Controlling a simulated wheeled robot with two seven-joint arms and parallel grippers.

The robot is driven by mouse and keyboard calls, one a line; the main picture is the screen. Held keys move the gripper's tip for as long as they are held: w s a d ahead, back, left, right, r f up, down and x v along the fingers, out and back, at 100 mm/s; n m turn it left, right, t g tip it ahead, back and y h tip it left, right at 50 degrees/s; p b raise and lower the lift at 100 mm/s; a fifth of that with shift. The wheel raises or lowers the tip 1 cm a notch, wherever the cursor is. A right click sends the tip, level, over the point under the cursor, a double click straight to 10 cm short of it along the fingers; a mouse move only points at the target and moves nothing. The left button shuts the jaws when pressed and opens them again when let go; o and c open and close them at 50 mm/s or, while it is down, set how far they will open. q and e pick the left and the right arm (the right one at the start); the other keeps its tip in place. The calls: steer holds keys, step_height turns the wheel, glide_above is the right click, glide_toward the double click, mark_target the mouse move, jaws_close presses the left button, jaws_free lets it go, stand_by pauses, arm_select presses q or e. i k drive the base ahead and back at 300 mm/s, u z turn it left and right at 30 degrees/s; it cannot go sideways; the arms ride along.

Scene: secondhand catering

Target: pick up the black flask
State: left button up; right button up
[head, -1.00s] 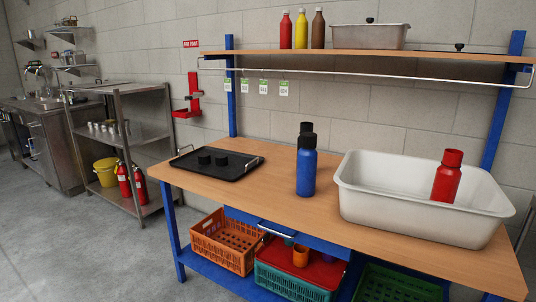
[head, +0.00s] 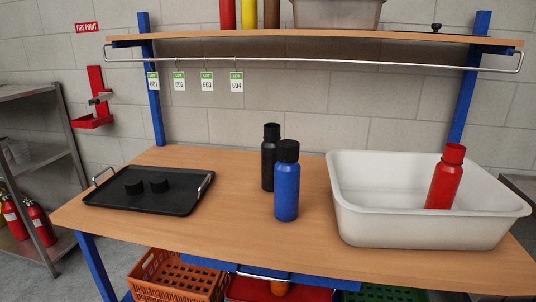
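The black flask (head: 268,158) stands upright on the wooden workbench (head: 235,215), near the middle. A blue flask with a black cap (head: 287,190) stands upright just in front of it and to its right. The blue flask hides part of the black flask's right side. I cannot tell whether the two touch. Neither of my grippers shows in the head view.
A white tub (head: 370,228) with a red flask (head: 446,180) in it stands right of the flasks. A black tray (head: 150,200) with two black round pieces lies left. A shelf and rail (head: 310,66) span above. Bare bench lies between tray and flasks.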

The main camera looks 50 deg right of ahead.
mark_target(272, 130)
steer(key=z, duration=0.75)
steer(key=i, duration=0.85)
steer(key=z, duration=1)
